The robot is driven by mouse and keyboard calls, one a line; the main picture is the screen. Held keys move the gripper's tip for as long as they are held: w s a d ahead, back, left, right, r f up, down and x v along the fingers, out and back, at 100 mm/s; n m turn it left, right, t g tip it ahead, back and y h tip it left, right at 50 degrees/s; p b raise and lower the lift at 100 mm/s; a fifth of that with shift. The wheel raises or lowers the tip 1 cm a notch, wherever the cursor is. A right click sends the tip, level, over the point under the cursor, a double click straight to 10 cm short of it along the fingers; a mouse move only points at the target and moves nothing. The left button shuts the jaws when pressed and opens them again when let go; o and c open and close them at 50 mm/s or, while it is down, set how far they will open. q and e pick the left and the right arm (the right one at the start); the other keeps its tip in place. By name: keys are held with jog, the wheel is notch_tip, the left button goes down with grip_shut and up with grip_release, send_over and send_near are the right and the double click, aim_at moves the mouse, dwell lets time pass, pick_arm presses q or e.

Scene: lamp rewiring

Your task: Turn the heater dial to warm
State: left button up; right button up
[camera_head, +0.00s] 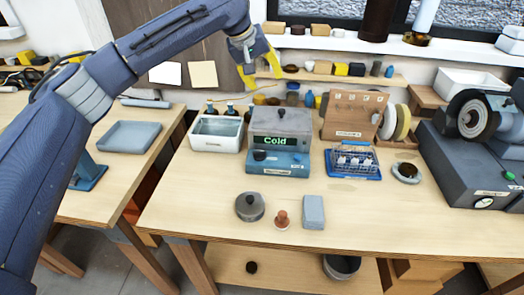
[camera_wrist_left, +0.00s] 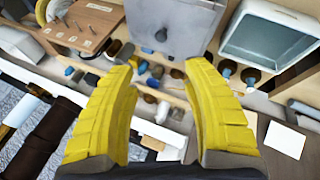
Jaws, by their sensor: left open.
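The heater (camera_head: 290,163) is a blue base under a grey metal box (camera_head: 262,124) in the middle of the bench. A green display on the box reads "Cold". A small dark dial (camera_head: 259,155) sits at the front left of the base. My left gripper (camera_head: 262,72) is open and empty, raised behind and above the heater near the back wall shelf. Its yellow fingers (camera_wrist_left: 162,75) are spread in the left wrist view, where the grey box top (camera_wrist_left: 170,22) shows beyond them. The dial is not visible there. My right gripper is in neither view.
A white basin (camera_head: 217,146) with bottles behind it stands left of the heater. A blue wire rack (camera_head: 353,163) and wooden pegboard (camera_head: 350,115) stand right. A round grey pot (camera_head: 250,207), small brown stamp-like piece (camera_head: 282,219) and grey block (camera_head: 313,212) lie in front. A grinder (camera_head: 470,120) is far right.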

aim_at(259, 151)
pick_arm(q)
jog(key=s+f+g+y, duration=0.1)
jog(key=f, duration=0.7)
jog(key=s+a+f+n+g+y, duration=0.1)
jog(key=s+f+y, duration=0.1)
jog(key=f, duration=0.6)
jog(key=s+f+g+y, duration=0.1)
jog(key=f+g, duration=0.1)
jog(key=f, duration=0.6)
jog(key=shift+s+a+f+n, duration=0.3)
jog(key=shift+s+a+f, duration=0.05)
jog(key=shift+c, duration=0.2)
grip_shut()
